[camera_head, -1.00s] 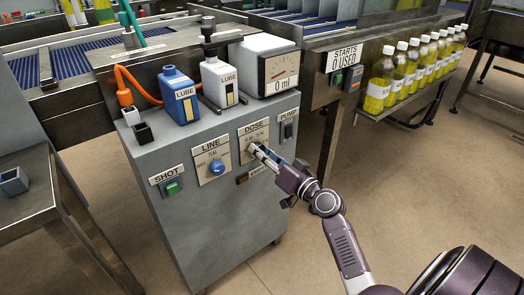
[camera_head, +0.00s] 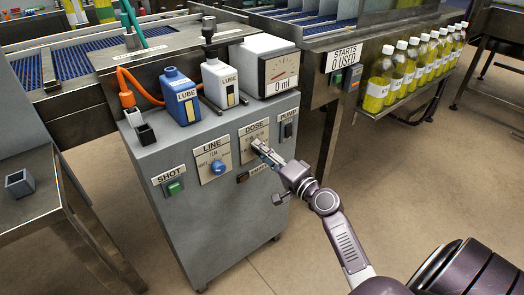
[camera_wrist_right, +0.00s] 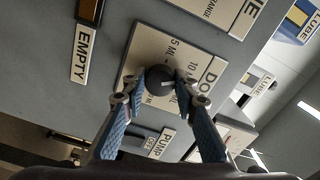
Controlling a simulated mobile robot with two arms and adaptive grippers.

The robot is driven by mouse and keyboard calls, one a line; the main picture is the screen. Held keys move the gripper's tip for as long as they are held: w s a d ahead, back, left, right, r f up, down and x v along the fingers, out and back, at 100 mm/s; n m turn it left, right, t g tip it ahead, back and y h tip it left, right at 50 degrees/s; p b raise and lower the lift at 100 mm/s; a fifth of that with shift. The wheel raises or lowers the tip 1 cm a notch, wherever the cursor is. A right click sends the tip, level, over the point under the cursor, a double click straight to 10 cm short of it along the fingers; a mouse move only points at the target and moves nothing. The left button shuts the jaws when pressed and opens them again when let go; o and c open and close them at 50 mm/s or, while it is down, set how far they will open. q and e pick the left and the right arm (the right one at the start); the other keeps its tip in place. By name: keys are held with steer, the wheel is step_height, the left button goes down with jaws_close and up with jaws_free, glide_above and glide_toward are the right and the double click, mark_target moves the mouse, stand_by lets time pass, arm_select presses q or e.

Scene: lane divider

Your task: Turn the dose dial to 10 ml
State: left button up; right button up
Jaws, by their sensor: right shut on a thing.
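The dose dial is a dark round knob (camera_wrist_right: 159,79) on a pale DOSE plate (camera_wrist_right: 150,50) in the right wrist view. Marks reading 5 ML and 10 ML show beside it; other marks are partly covered. A pale line shows on the knob, but I cannot tell which mark it points to. My right gripper (camera_wrist_right: 158,86) is shut on the knob, one fingertip on each side. In the head view the DOSE plate (camera_head: 250,132) is on the grey cabinet's front, and my right gripper (camera_head: 260,147) hides the knob. My left gripper is not in view.
The LINE dial (camera_head: 217,167) and green SHOT button (camera_head: 174,187) are left of the DOSE plate. The PUMP switch (camera_head: 288,130) is close on its right, the EMPTY label (camera_head: 257,170) below. A gauge (camera_head: 279,72) reading 0 ml and LUBE bottles (camera_head: 181,97) stand on top.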

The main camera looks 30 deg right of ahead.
steer(key=shift+d, duration=0.1)
stand_by(0.4)
steer(key=o, duration=1.1)
steer(key=shift+o, duration=0.2)
steer(key=shift+s, duration=0.15)
steer(key=s, duration=1.1)
steer(key=shift+s+d, duration=0.4)
steer(key=shift+d, duration=0.05)
steer(key=shift+a, duration=0.1)
